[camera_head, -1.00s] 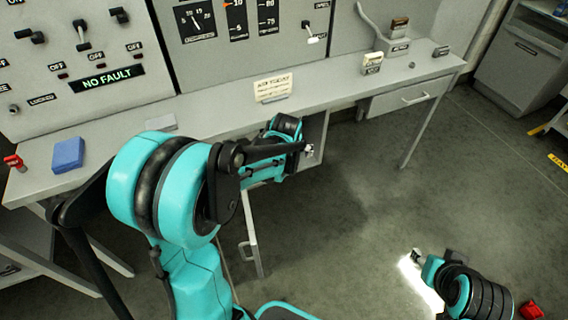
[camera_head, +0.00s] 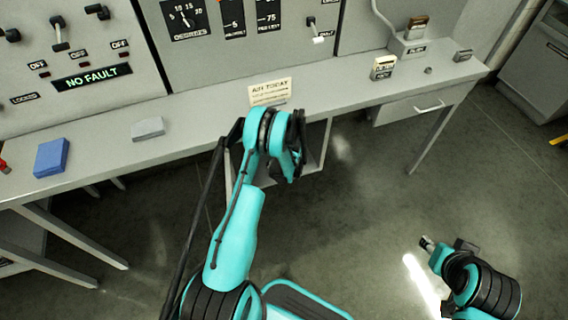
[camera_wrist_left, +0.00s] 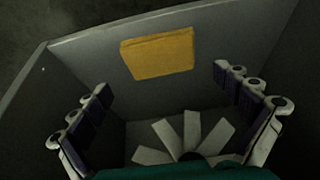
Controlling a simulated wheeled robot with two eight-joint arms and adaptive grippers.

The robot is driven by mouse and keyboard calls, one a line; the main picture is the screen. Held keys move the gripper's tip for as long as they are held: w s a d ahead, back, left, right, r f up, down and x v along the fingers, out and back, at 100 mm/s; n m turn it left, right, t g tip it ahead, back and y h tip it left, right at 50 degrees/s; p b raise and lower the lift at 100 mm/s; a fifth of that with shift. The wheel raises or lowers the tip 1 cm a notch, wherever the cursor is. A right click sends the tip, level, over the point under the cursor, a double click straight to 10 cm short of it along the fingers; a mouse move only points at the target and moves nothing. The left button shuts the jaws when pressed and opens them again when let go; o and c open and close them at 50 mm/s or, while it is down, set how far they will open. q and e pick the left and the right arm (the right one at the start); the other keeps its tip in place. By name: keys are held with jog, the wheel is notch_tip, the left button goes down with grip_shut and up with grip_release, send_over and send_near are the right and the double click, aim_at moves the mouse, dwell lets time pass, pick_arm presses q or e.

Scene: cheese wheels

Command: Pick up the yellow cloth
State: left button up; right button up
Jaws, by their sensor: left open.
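The yellow cloth (camera_wrist_left: 158,54) shows in the left wrist view as a flat, folded-looking rectangle inside a grey, box-like compartment (camera_wrist_left: 82,47). I cannot tell whether it lies on a surface or leans on the wall. My left gripper (camera_wrist_left: 161,80) is open, with its fingers on either side of the view and the cloth ahead, between and beyond the fingertips. Nothing is between the fingers. In the head view my left arm reaches to the open compartment (camera_head: 317,148) under the desk and hides the cloth and that gripper. My right gripper (camera_head: 427,243) is low over the floor, its jaws too small to read.
Pale strips in a fan shape (camera_wrist_left: 185,135) show low in the left wrist view. The grey desk (camera_head: 200,138) carries a blue box (camera_head: 51,157), a grey block (camera_head: 147,128) and a sign (camera_head: 270,91). A closed drawer (camera_head: 411,108) is to the right. The floor at centre right is clear.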

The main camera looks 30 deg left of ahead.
pick_arm(q)
jog(key=shift+a+f, duration=0.2)
jog(key=shift+f, duration=0.45)
jog(key=b+x, duration=0.3)
jog(key=x, duration=0.2)
jog(key=shift+w+a+f, duration=0.1)
jog(key=shift+w+f, duration=0.05)
jog(key=shift+w, duration=0.05)
jog(key=shift+c, duration=0.9)
jog(key=c, duration=0.5)
